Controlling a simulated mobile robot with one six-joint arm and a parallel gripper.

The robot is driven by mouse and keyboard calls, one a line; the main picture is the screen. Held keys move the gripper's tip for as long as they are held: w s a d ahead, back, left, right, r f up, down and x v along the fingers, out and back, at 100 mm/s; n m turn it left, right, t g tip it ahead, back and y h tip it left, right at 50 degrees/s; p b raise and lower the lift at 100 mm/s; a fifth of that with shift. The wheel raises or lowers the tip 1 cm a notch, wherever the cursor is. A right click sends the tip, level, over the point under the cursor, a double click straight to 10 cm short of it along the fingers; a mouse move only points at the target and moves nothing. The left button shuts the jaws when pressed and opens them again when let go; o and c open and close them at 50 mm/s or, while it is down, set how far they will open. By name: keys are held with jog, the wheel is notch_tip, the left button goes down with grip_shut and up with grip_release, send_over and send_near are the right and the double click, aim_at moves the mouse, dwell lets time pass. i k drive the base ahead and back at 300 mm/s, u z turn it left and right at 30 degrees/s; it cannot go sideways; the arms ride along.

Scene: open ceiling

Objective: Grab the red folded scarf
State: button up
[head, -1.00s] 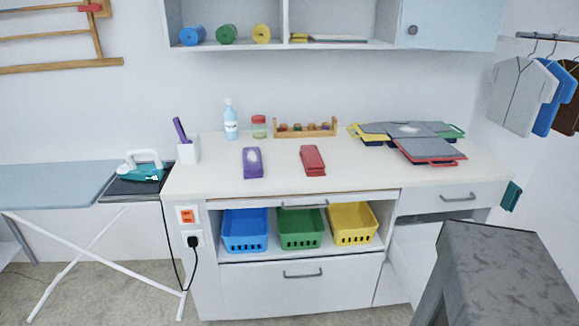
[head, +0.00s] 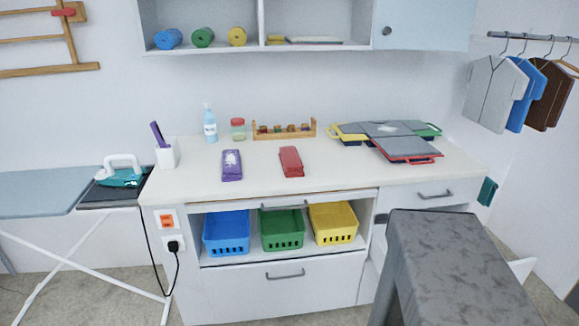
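The red folded scarf (head: 291,161) lies flat near the middle of the white countertop (head: 330,178). A purple folded item (head: 231,165) with a pale mark lies to its left, apart from it. A grey arm link of mine fills the lower right of the head view. My gripper is not in view, so its state and its distance from the scarf do not show.
Behind the scarf stand a wooden rack (head: 284,131), a jar (head: 238,129) and a spray bottle (head: 210,125). Grey-topped folded pieces (head: 405,149) lie to the right. An iron (head: 120,172) stands at left. A cabinet (head: 262,22) hangs above. The counter around the scarf is clear.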

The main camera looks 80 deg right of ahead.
aim_at(292, 166)
jog(key=z, duration=0.1)
jog(key=i, duration=0.4)
jog(key=z, duration=1.4)
jog(key=i, duration=0.7)
jog(key=u, duration=0.25)
